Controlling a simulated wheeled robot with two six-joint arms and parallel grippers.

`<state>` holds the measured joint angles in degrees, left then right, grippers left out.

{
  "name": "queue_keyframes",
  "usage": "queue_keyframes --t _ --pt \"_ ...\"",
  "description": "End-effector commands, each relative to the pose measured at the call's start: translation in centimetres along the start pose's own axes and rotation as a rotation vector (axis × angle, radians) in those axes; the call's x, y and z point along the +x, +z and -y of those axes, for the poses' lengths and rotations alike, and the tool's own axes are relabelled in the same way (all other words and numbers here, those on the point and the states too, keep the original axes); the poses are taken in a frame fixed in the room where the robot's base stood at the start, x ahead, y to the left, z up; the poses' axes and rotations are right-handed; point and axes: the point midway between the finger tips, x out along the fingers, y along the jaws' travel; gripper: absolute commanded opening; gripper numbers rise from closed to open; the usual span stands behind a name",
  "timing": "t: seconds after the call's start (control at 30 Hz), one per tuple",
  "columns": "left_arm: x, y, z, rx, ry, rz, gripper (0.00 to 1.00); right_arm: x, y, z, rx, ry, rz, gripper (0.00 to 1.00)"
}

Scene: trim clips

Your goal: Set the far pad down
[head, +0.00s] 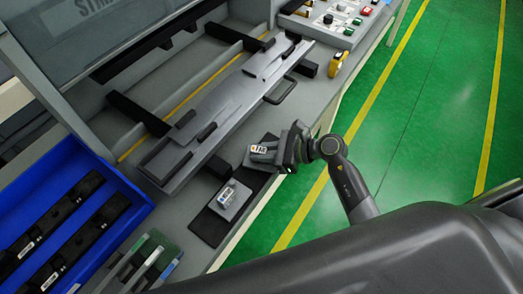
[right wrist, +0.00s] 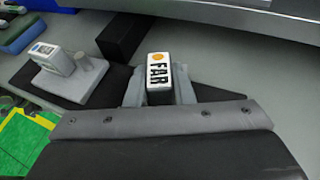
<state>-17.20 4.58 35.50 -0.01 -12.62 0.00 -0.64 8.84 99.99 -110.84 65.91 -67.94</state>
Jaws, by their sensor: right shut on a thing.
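The far pad (right wrist: 158,72) is a small block with a white label reading "FAR" and an orange dot. My right gripper (right wrist: 158,92) is shut on it, with a grey finger on each side. In the head view my right gripper (head: 283,152) holds the pad (head: 262,150) at the bench's front edge, over or on a dark mat; I cannot tell whether it touches. A second grey pad (head: 234,198) with a label rests on the dark mat (head: 210,228), and also shows in the right wrist view (right wrist: 72,75). My left gripper is not in view.
A long grey trim piece (head: 215,112) lies across black supports behind the pads. A blue bin (head: 128,180) with black parts stands at left. Green and grey pieces (head: 150,258) lie at the front left, and a yellow item (head: 339,63) lies at the right edge.

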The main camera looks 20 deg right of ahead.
Motion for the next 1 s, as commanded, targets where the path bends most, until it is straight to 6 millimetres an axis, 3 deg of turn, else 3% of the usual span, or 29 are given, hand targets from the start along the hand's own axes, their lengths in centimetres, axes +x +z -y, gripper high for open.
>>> queue_keyframes --t 0.07,0.1,0.27,0.67,1.0 --pt "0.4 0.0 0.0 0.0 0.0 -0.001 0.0 0.1 -0.3 0.0 -0.001 0.0 0.0 0.0" --pt "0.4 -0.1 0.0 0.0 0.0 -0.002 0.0 0.1 -0.3 0.0 -0.001 0.0 0.0 0.23" --pt "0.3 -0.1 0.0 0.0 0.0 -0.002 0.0 0.1 -0.2 0.0 0.0 0.0 -0.001 0.43" --pt "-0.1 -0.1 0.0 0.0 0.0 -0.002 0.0 -0.2 0.1 0.0 -0.001 0.0 -0.002 0.43" --pt "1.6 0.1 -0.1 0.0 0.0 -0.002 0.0 -5.5 -0.3 0.1 -0.005 -0.001 -0.006 0.43"
